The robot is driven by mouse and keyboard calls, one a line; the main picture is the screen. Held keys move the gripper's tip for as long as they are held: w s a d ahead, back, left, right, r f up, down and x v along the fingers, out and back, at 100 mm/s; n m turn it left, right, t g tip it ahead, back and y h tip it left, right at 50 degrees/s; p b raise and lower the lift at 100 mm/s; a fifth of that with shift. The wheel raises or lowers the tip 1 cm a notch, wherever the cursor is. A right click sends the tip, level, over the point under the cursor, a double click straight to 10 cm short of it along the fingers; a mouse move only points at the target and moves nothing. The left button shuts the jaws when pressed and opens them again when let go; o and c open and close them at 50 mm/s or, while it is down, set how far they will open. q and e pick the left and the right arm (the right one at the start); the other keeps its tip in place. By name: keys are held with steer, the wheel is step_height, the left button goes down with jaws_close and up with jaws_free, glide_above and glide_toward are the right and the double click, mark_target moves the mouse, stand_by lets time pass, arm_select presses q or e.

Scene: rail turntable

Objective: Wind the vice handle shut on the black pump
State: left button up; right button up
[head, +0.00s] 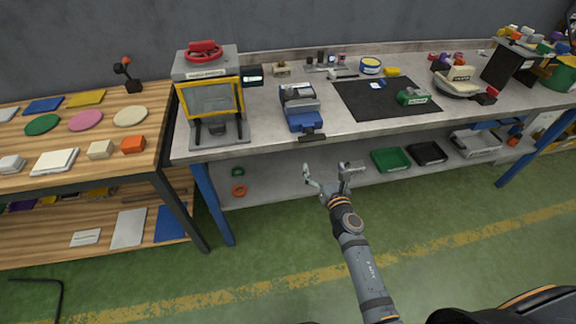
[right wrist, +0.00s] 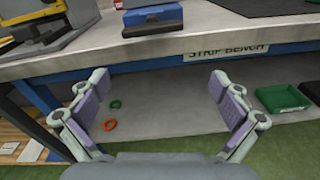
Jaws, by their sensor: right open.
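A blue and grey vice (head: 302,108) stands at the front edge of the grey bench. Its dark handle (head: 312,138) sticks out at the front edge. Something dark and grey lies at the vice's jaws, too small to tell whether it is the black pump. The vice's blue front (right wrist: 152,17) shows at the top of the right wrist view. My right gripper (head: 328,173) is open and empty, in front of the bench and below the handle; its spread fingers (right wrist: 160,88) have nothing between them. My left gripper is out of view.
A yellow-framed press (head: 210,98) stands left of the vice. A black mat (head: 375,108) with a small green item (head: 411,97) lies to its right. The lower shelf (head: 290,185) holds a green tray (head: 390,160) and a black tray (head: 428,153).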

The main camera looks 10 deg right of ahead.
mark_target(313, 141)
steer(key=w, duration=0.3)
steer(key=w+r+n, duration=0.1)
steer(key=w, duration=0.2)
steer(key=w+a+r+n, duration=0.1)
steer(key=w, duration=0.3)
steer(key=shift+t+y+b, duration=0.3)
steer(key=shift+b, duration=0.05)
steer(key=shift+w, duration=0.6)
steer(key=shift+r, duration=0.15)
steer(key=c, duration=0.7)
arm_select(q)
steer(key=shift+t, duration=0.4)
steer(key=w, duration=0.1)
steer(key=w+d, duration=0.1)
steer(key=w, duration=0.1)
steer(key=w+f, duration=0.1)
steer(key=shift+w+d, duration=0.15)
arm_select(e)
steer(key=shift+c, duration=0.8)
